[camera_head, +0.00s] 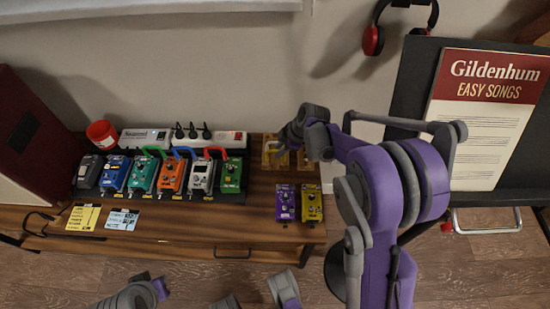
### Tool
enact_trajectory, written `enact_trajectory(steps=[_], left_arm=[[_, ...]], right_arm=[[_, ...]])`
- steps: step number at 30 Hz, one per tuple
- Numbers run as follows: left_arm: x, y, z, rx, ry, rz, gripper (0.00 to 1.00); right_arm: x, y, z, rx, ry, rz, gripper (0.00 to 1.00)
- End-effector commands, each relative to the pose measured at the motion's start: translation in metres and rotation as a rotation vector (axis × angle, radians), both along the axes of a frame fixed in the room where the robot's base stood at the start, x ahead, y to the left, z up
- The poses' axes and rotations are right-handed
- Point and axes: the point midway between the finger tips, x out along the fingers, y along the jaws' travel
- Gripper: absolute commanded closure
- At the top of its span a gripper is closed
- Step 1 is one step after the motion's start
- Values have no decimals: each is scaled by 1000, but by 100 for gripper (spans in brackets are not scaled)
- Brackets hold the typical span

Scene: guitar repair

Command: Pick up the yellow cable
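The yellow cable (269,155) shows as a small yellow shape at the back right of the wooden table, right of the green pedal. It is partly hidden by my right gripper (287,142). That gripper is above and just right of the yellow cable, with its arm coming in from the right. Its fingertips are small and dark here, so I cannot tell whether they are open or shut, or whether they touch the cable. Grey and purple parts of my own body show at the bottom edge; no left fingertips can be made out.
A row of pedals, including an orange pedal (172,178), is joined by coloured cables on a dark board. A purple pedal (285,203) and a yellow pedal (311,204) stand in front of the gripper. A red cup (102,134) is at the back left. A songbook stand (412,85) is at right.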

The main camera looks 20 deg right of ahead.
Motion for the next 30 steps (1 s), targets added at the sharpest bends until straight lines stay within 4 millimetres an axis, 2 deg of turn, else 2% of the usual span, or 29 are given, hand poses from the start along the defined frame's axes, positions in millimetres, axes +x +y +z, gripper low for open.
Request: enact_trajectory(steps=[12,19,24,30], left_arm=[[1,0,-19,0,7,0,100],[1,0,-18,0,6,0,100],[1,0,-18,0,6,0,100],[1,0,-18,0,6,0,100]], right_arm=[[16,10,-47,-1,1,0,72],[16,11,-47,-1,0,0,72],[16,11,-47,-1,1,-1,100],[16,11,-47,-1,1,-1,100]])
